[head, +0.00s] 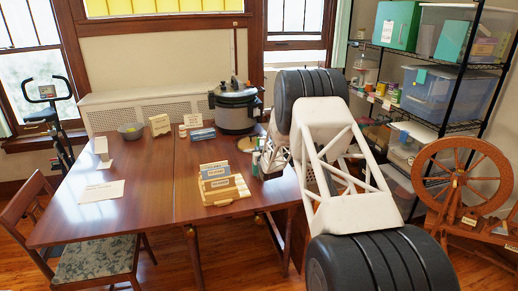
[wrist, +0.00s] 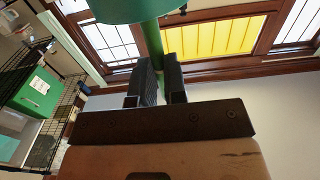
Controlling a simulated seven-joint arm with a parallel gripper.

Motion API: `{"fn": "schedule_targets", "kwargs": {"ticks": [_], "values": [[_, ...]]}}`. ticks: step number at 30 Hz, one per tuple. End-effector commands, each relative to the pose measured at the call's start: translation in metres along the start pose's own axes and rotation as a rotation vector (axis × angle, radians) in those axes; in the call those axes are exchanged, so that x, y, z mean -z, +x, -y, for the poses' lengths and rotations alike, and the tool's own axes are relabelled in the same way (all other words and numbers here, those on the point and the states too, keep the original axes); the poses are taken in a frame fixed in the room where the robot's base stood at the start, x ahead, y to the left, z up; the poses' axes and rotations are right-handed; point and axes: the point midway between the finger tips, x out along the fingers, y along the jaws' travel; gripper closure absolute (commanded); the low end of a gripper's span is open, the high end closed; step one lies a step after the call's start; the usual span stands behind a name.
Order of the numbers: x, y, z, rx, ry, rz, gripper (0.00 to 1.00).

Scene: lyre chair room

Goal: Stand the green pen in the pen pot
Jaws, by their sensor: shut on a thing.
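In the wrist view, my gripper (wrist: 160,68) has its two dark fingers closed around a slim green shaft, which I take to be the green pen (wrist: 153,40). The shaft rises above the fingers towards a wide green piece (wrist: 130,9) cut off by the top edge; I cannot tell whether that is part of the pen. In the head view, my arm covers the right of the table and I cannot make out the gripper or pen clearly. I cannot surely pick out the pen pot; small cylinders (head: 256,164) stand by the table's right edge, partly behind my arm.
A chair (head: 90,258) is at left. Shelves (head: 450,125) and a spinning wheel (head: 463,180) are at right.

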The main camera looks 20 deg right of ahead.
Motion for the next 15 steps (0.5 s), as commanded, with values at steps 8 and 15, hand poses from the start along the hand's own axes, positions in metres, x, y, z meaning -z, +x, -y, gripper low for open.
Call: {"fn": "schedule_targets", "kwargs": {"ticks": [8,15], "values": [[-0.017,0.0,0.0,0.0,0.0,0.003,1.0],[-0.023,0.0,0.0,0.0,0.0,0.002,1.0]]}}
